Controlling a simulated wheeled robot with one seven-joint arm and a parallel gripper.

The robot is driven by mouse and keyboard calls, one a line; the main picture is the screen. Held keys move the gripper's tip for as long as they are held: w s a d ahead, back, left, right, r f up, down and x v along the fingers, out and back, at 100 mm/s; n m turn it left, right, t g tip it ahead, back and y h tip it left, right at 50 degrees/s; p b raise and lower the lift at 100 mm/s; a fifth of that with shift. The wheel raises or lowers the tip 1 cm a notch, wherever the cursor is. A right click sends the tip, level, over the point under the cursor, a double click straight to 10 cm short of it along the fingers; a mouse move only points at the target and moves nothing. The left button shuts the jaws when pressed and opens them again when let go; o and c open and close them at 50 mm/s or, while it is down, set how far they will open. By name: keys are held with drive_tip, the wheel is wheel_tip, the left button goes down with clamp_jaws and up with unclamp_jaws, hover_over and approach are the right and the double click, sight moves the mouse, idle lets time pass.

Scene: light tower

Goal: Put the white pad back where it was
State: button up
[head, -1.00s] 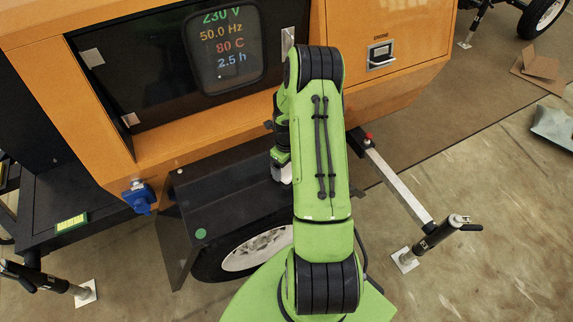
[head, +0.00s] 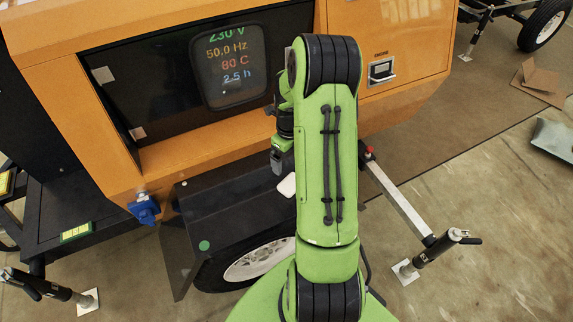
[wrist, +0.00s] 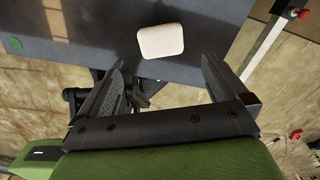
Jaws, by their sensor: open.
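The white pad (wrist: 161,41) is a small rounded block on the dark fender (wrist: 80,45) in the wrist view. In the head view its left part (head: 287,185) shows on the black fender top, just left of my arm, which hides the rest. My gripper (wrist: 160,68) is open and empty. In the wrist view its two fingers stand apart, with the pad beyond their tips and between their lines.
The orange cabinet (head: 190,155) with its dark display panel rises behind the fender. A grey outrigger bar (head: 397,198) with a red knob (head: 369,150) is at the right. A green dot (head: 204,245) marks the fender's left part, which is clear.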

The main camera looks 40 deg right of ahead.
drive_tip(key=s+a+r+n+t+h, duration=0.1)
drive_tip(key=s+a+r+n, duration=0.1)
drive_tip(key=a+r+n, duration=0.65)
drive_tip(key=s+a+r+n+t, duration=0.2)
drive_tip(key=a+r+n, duration=0.4)
drive_tip(key=r+n, duration=0.4)
drive_tip(key=s+a+r+n+t, duration=0.1)
drive_tip(key=s+a+r+n, duration=0.1)
drive_tip(key=s+a+n, duration=0.2)
drive_tip(key=s+a+r+n+t+y, duration=0.1)
drive_tip(key=s+a+r+n, duration=0.2)
drive_tip(key=s+n, duration=0.5)
drive_tip(key=a+n, duration=0.1)
drive_tip(key=n, duration=0.3)
drive_tip(key=shift+s+a+r, duration=0.15)
drive_tip(key=shift+s+a, duration=0.1)
wheel_tip(320, 180, up, 3)
drive_tip(key=p, duration=0.2)
drive_tip(key=shift+p, duration=0.3)
